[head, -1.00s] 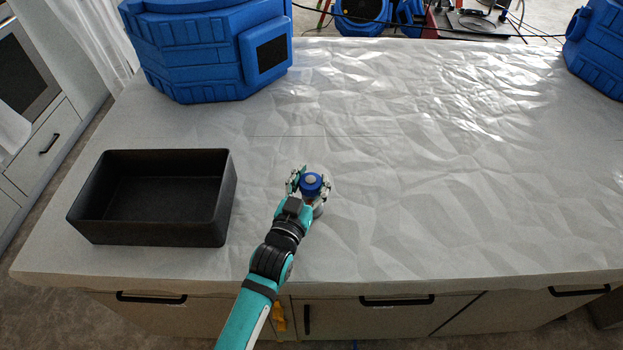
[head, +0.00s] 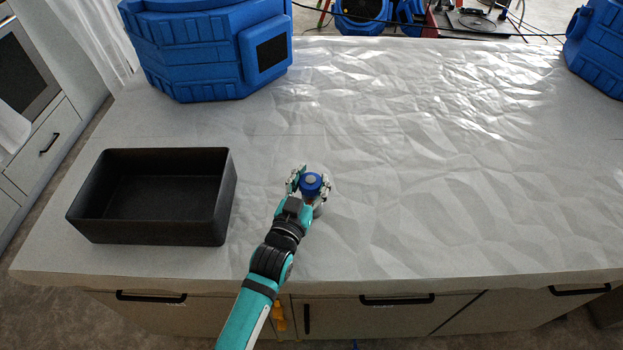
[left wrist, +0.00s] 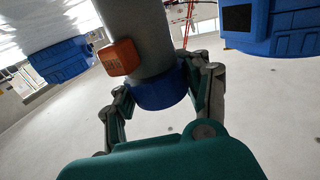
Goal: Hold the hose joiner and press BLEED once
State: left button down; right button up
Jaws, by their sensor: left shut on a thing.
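The hose joiner (head: 311,184) stands on the covered worktop in the head view, with its blue collar and grey top showing from above. In the left wrist view its grey cylinder (left wrist: 140,35) carries a blue collar (left wrist: 160,90) and a small orange block (left wrist: 120,57) on its side. The marking on the block is too small to read. My left gripper (head: 309,181) is shut on the joiner, one finger on each side of the collar. The joiner's lower part is mostly hidden by the gripper. My right gripper is in neither view.
A black open bin (head: 226,205) stands empty to the left of my left gripper. A large blue machine (head: 200,50) stands at the back left and another (head: 597,45) at the back right. The creased pale worktop (head: 450,180) is clear to the right.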

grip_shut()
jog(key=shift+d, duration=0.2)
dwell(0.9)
